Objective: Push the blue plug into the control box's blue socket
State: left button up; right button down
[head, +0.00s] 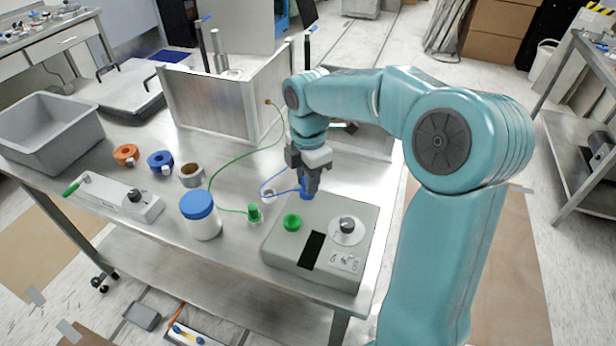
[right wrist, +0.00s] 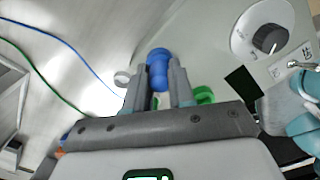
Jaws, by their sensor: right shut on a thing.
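The control box (head: 275,245) is a grey sloped box at the table's front right, with a green socket (head: 292,222), a dark display and a knob. My right gripper (head: 310,180) points down over the box's back edge, shut on the blue plug (head: 306,190). In the right wrist view the blue plug (right wrist: 158,76) sits between the two fingers, with a rounded blue part beyond it. I cannot tell whether that part is the plug's end or the blue socket. The green socket (right wrist: 204,95) shows beside the right finger. My left gripper is not in view.
A green plug (head: 254,213) with a green cable stands left of the box, near a blue-lidded white jar (head: 202,218). A pale ring (head: 268,196) lies behind the box. A metal enclosure (head: 215,105) stands behind.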

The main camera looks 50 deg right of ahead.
jog(key=shift+f, duration=0.1)
jog(key=shift+c, duration=2)
grip_release()
notch_tip(320, 180, up, 16)
jog(key=p, duration=1.4)
jog(key=shift+s+a, duration=0.1)
